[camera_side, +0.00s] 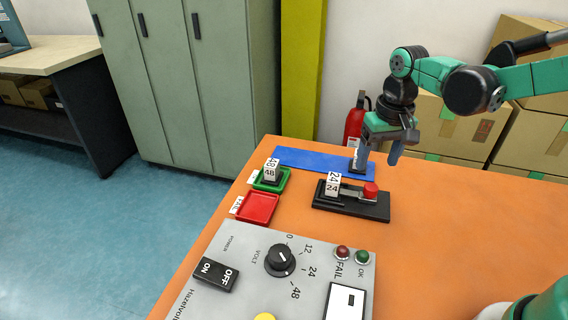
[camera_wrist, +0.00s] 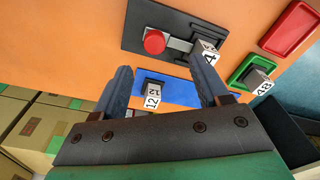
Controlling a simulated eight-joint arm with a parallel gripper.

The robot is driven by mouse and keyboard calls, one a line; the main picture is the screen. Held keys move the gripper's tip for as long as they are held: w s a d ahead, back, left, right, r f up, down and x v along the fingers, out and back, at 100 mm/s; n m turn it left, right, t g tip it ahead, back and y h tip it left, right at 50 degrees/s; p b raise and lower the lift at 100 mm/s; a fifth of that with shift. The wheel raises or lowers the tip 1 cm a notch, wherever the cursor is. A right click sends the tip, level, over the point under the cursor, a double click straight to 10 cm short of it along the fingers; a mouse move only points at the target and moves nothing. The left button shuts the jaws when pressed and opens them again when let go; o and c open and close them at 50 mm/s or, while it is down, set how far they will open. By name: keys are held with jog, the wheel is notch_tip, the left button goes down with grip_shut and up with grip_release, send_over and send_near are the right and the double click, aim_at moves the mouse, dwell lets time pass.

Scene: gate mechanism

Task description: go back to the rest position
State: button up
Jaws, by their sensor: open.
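My gripper (camera_side: 379,156) is open and empty, raised above the back of the orange table. In the wrist view its two fingers (camera_wrist: 160,72) stand wide apart with nothing held between them. A block marked 12 (camera_wrist: 153,94) is on the blue strip (camera_wrist: 180,93); in the side view a finger partly hides it. A block marked 24 (camera_side: 332,185) sits in the black fixture (camera_side: 350,206), beside a red-tipped part (camera_side: 370,190). A block marked 48 (camera_side: 270,172) stands in the green tray (camera_side: 256,184). The red tray (camera_side: 257,208) is empty.
A grey control panel (camera_side: 235,245) with a VOLT knob (camera_side: 280,260), a power switch (camera_side: 215,274) and FAIL and OK lamps lies at the front. A fire extinguisher (camera_side: 354,122) and cardboard boxes (camera_side: 455,128) stand behind the table. The table's right side (camera_side: 460,235) is clear.

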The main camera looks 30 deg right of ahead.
jog(key=s+a+r+n+t, duration=0.2)
jog(key=s+r+n+t, duration=0.1)
jog(key=s+t, duration=0.3)
jog(key=shift+s+r, duration=0.3)
dwell(0.7)
